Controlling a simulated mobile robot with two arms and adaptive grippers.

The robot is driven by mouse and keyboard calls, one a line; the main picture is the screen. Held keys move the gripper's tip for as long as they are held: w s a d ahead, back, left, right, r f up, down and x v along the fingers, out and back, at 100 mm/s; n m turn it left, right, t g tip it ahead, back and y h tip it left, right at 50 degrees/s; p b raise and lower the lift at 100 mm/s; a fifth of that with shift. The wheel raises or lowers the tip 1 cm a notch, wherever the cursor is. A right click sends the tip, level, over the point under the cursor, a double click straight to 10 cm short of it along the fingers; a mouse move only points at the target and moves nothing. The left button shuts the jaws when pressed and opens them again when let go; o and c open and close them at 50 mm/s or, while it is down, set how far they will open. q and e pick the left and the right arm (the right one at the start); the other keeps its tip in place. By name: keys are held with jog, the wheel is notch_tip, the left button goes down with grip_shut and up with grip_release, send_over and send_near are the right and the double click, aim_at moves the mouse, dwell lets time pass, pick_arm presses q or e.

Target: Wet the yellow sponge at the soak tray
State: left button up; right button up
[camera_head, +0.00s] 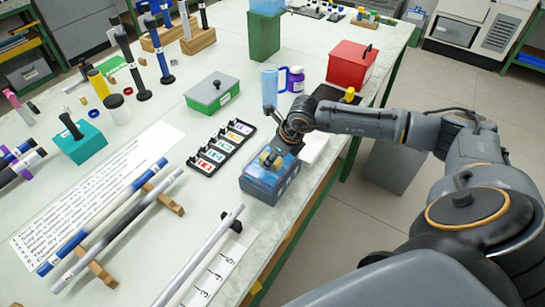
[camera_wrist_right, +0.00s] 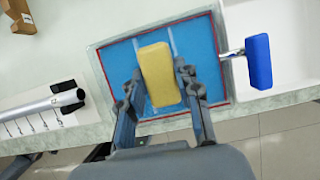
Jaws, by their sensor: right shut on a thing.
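The yellow sponge (camera_wrist_right: 159,74) is a small rounded block, held between the fingers of my right gripper (camera_wrist_right: 161,92) in the right wrist view. My right gripper (camera_head: 278,150) reaches down over the soak tray in the head view. The soak tray (camera_head: 262,188) is a blue box near the table's front edge; in the right wrist view its blue inside and red-edged rim (camera_wrist_right: 216,22) lie beneath the sponge. The sponge lies within the tray's outline in that view, but I cannot tell whether it touches the blue surface. My left gripper is not in view.
A blue-headed tool (camera_wrist_right: 258,62) lies at the tray's right side in the right wrist view. A rack of coloured cards (camera_head: 222,146) stands left of the tray. A silver rod (camera_head: 200,258) is in front, and a red box (camera_head: 351,64) stands behind.

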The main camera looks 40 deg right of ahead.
dwell(0.4)
jog(key=shift+r+p, duration=1.6)
jog(key=shift+r, duration=1.75)
jog(key=shift+r, duration=0.1)
notch_tip(320, 180, up, 4)
jog(key=shift+f+p, duration=0.1)
jog(key=shift+p, duration=0.8)
